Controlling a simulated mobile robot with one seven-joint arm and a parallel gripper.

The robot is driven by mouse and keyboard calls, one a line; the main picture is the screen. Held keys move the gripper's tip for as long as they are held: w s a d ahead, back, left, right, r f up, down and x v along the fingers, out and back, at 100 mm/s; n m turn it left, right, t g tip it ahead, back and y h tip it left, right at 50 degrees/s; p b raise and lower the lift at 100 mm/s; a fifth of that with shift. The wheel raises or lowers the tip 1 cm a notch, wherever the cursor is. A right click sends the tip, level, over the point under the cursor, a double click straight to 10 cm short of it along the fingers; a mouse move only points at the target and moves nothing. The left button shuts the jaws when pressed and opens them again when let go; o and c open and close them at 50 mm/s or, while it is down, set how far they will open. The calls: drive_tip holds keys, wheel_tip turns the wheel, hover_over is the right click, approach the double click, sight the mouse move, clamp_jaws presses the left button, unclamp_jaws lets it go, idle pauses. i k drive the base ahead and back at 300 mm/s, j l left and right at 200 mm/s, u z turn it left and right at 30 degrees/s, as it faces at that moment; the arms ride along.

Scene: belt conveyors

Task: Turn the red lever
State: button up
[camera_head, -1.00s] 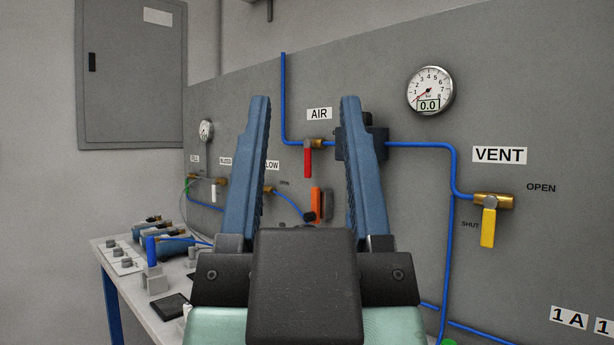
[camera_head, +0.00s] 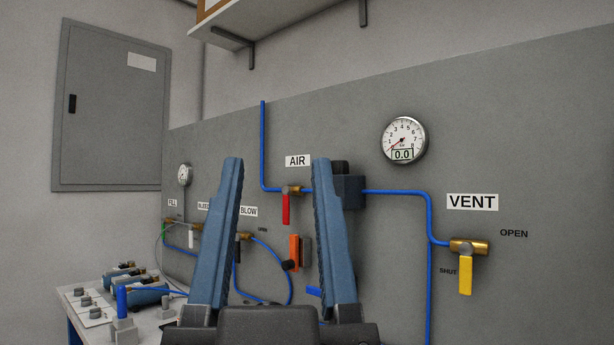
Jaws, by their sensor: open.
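The red lever (camera_head: 286,209) hangs straight down from a brass valve (camera_head: 291,190) on the blue air pipe, under the AIR label (camera_head: 298,161) on the grey panel. My gripper (camera_head: 277,165) is open, with its two blue fingers pointing up and forward. In the picture the red lever shows in the gap between the fingers, nearer the right one. The gripper appears in front of the panel and apart from the lever. Nothing is between the fingers.
A yellow lever (camera_head: 465,275) hangs from the VENT valve at right. A gauge (camera_head: 403,140) reads 0.0. An orange part (camera_head: 294,249) sits below the red lever. A bench (camera_head: 75,300) with fittings stands at lower left, and a shelf (camera_head: 270,25) is above.

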sight(286, 190)
drive_tip(key=i+j+z, duration=0.1)
drive_tip(key=i+j, duration=0.15)
drive_tip(key=j, duration=0.15)
drive_tip(key=i+j, duration=0.25)
drive_tip(key=j, duration=0.15)
drive_tip(key=i+j+z, duration=0.15)
drive_tip(key=j, duration=0.25)
drive_tip(key=i+j, duration=0.2)
drive_tip(key=i, duration=0.25)
drive_tip(key=i+j+z, duration=0.1)
drive_tip(key=i, duration=0.3)
drive_tip(key=j, duration=0.05)
